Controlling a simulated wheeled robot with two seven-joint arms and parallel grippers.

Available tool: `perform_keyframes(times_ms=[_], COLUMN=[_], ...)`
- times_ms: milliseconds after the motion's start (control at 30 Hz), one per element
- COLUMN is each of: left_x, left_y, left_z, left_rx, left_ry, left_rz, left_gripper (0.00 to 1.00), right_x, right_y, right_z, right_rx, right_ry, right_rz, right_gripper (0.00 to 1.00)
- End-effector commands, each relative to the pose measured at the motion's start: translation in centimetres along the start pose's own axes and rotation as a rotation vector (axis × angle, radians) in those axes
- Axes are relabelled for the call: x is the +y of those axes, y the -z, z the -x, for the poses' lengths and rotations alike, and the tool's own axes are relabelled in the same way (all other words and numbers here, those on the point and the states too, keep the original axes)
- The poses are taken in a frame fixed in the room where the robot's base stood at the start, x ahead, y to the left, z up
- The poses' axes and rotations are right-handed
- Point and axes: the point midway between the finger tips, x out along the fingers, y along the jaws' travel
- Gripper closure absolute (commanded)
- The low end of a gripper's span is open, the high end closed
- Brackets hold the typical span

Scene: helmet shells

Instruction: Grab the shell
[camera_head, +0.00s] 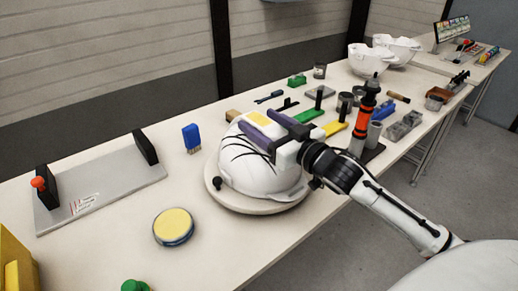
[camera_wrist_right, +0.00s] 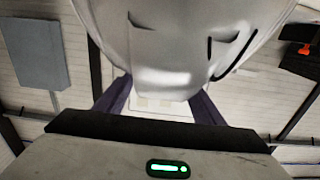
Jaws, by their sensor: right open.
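The white helmet shell (camera_head: 245,172), with black stripes and a yellow patch on top, sits on a round pale stand (camera_head: 268,207) on the table. My right gripper (camera_head: 264,128) is at the top of the shell, its two purple fingers apart and pointing to the left over it. In the right wrist view the shell (camera_wrist_right: 180,45) fills the top middle, and the open fingers (camera_wrist_right: 158,103) show on either side of its lower edge. I cannot tell whether the fingers touch it. My left gripper is not in view.
A yellow-topped round tin (camera_head: 173,226), a blue brush (camera_head: 191,138) and a grey plate fixture (camera_head: 105,190) lie left of the shell. An orange-black tool (camera_head: 363,120) stands close to my right arm. More white shells (camera_head: 370,62) are at the back.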

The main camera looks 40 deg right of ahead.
Motion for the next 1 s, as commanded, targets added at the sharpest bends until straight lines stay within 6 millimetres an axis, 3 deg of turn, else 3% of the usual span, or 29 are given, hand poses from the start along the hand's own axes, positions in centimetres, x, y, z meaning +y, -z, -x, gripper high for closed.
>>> perform_keyframes(times_ms=[133,400,767,1000], left_x=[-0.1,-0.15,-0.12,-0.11], left_y=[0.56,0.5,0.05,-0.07], left_z=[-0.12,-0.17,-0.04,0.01], left_rx=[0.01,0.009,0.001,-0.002], left_ry=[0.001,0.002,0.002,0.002], left_rz=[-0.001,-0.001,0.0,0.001], left_gripper=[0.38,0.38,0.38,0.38], right_x=[-0.02,-0.05,-0.05,-0.06], right_y=[0.05,-0.02,-0.02,0.2], right_z=[-1.21,-1.36,-1.34,-1.34], right_rx=[0.001,0.0,0.0,0.004], right_ry=[0.0,0.001,0.001,0.001], right_rz=[0.0,0.0,0.0,0.001], right_gripper=[0.38,0.39,1.0,1.0])
